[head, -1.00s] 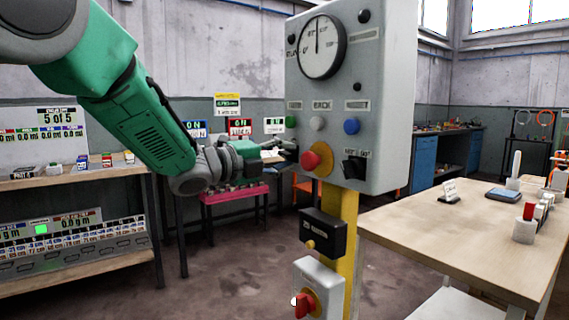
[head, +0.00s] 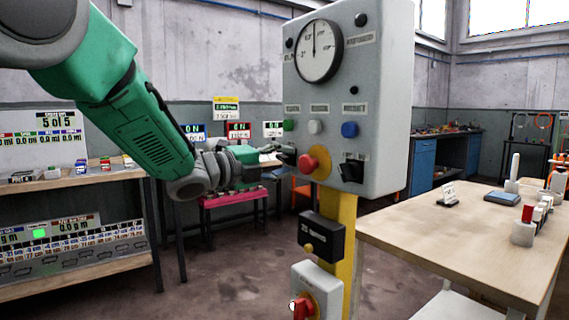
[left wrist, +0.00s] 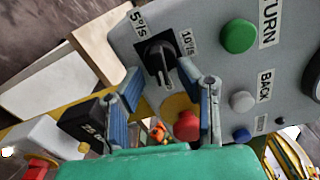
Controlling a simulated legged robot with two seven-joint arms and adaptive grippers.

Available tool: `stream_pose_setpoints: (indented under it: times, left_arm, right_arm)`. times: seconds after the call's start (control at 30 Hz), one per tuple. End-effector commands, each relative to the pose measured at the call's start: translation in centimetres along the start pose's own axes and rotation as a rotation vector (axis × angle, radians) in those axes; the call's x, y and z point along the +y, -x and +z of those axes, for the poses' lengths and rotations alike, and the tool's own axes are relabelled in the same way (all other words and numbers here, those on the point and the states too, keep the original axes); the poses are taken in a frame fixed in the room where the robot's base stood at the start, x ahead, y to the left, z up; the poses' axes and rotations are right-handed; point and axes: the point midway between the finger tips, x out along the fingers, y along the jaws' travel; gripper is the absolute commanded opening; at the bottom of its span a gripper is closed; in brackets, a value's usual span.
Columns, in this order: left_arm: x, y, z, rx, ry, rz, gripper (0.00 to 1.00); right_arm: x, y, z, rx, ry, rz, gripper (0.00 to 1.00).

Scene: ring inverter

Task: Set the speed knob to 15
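The speed knob is a black selector knob at the lower right of the grey control panel (head: 384,110) in the head view (head: 352,169). In the left wrist view the knob (left wrist: 160,55) has a "5°/s" label and what looks like a "10°/s" label beside it; no 15 mark is readable. My left gripper (head: 280,154) is beside the panel's left edge in the head view. In the left wrist view its two blue-padded fingers (left wrist: 160,80) are apart and empty, with the knob ahead between their tips; contact cannot be told. My right gripper is not in view.
A red mushroom button (left wrist: 186,125) is close to the fingers, with green (left wrist: 238,36) and white (left wrist: 241,101) buttons nearby. A dial gauge (head: 319,51) is on the panel. A black box (head: 321,237) is below on the yellow post. A wooden table (head: 450,236) stands right.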

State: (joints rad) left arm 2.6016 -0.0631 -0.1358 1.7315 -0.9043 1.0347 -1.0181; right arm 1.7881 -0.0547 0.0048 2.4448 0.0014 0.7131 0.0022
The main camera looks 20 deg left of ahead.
Motion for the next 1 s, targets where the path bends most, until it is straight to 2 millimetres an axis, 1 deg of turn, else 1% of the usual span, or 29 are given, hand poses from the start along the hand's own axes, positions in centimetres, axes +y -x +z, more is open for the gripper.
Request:
stream_pose_setpoints:
  times: [0.17,0.4,0.5,0.6,0.77,1.0]
  left_arm:
    - [0.0,2.4,0.1,-0.004,0.002,0.001,0.29]
    - [0.0,7.6,0.1,-0.002,0.001,0.000,0.29]
    - [0.1,9.4,0.1,-0.002,0.002,0.000,0.29]
    - [0.2,10.7,0.1,-0.002,0.001,0.001,0.29]
    - [0.2,11.6,0.0,0.001,0.000,0.001,0.29]
    - [0.2,11.7,0.0,0.001,0.001,0.001,0.29]
  right_arm:
    - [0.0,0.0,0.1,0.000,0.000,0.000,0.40]
    - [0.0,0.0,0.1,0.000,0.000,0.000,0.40]
    - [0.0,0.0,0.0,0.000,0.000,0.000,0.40]
    - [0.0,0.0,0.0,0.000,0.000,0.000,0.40]
    - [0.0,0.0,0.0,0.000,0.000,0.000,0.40]
    - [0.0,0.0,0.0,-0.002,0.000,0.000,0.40]
